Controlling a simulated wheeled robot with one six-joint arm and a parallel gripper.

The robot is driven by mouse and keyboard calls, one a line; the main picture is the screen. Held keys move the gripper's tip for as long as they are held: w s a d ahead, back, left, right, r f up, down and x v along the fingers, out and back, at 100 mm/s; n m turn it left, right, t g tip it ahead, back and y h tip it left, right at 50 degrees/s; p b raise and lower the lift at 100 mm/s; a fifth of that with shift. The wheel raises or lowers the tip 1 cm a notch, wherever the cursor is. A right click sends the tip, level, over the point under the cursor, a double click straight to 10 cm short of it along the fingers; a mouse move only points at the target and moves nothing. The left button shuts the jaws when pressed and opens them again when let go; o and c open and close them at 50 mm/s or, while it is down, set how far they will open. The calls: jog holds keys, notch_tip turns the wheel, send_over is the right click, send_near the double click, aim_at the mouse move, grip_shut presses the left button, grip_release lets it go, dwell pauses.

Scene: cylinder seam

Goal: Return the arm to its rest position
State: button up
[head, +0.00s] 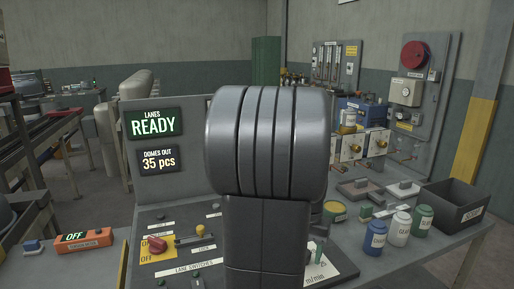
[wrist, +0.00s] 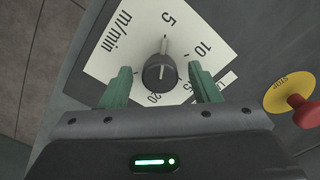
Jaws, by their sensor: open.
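My gripper (wrist: 160,68) is open and empty in the wrist view. Its two green fingers stand on either side of a dark round knob (wrist: 160,76), with a gap on each side. The knob sits on a white dial plate (wrist: 121,38) marked 5, 10, 20 and m/min. Its pale pointer points close to the 5. In the head view my grey arm fills the middle and hides most of my gripper; part of the dial plate (head: 338,268) shows to the right of it.
A red stop button (wrist: 305,110) on a yellow disc lies right of the dial. A panel with lane switches (head: 185,268) stands left of my arm, under a READY display (head: 153,123). Jars (head: 375,237) and a dark bin (head: 455,205) stand at the right.

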jog(key=m+b, duration=0.3)
jog(key=m, duration=0.3)
jog(key=m+b, duration=0.3)
jog(key=m, duration=0.2)
jog(key=shift+m+b, duration=0.35)
jog(key=shift+m, duration=0.05)
notch_tip(320, 180, up, 11)
jog(key=p, duration=0.2)
